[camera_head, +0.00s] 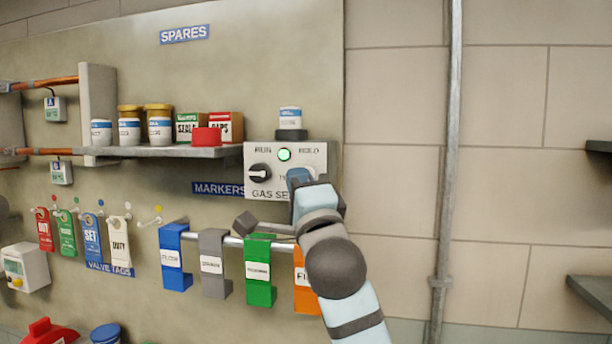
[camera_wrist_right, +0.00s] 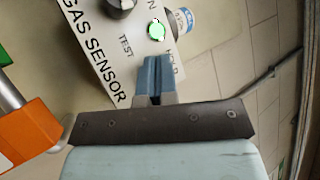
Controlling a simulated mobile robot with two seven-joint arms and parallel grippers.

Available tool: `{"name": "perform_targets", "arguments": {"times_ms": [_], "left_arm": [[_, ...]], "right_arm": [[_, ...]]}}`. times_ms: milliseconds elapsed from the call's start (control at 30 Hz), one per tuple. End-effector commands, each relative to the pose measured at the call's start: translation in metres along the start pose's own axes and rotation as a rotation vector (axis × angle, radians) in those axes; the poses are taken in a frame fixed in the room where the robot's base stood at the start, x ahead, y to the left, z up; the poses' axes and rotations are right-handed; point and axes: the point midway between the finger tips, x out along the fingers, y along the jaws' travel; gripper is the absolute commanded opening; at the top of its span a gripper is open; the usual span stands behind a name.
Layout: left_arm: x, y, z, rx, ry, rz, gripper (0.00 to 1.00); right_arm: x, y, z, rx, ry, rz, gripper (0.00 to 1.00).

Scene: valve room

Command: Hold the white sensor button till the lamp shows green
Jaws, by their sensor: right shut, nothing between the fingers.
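The gas sensor box (camera_head: 251,153) is a light panel on the wall with a black knob (camera_head: 260,173) and a round lamp (camera_head: 284,154). The lamp is lit green, and it also glows green in the right wrist view (camera_wrist_right: 156,30). My right gripper (camera_head: 298,175) is shut and empty, its blue fingertips at the panel's lower right, by the TEST label. In the right wrist view the fingers (camera_wrist_right: 155,72) point at the panel face. The white button is hidden behind them; I cannot see the contact itself. My left gripper is not in view.
A shelf (camera_head: 165,152) with jars and boxes is left of the sensor box. A small jar (camera_head: 290,118) stands on top of the box. A rail below carries blue, grey, green (camera_head: 259,272) and orange markers, close to my right arm. A vertical pipe (camera_head: 449,150) runs down the wall to the right.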

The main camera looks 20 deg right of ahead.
Motion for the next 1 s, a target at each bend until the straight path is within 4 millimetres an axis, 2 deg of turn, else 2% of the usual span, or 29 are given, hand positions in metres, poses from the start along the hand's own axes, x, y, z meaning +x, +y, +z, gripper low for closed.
{"name": "perform_targets", "arguments": {"times_ms": [467, 1000], "left_arm": [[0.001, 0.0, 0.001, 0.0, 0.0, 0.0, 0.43], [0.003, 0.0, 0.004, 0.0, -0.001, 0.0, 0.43]], "right_arm": [[-0.006, -0.004, 0.004, 0.001, 0.0, 0.0, 0.0], [-0.038, -0.027, 0.028, 0.003, 0.0, 0.001, 0.0]]}}
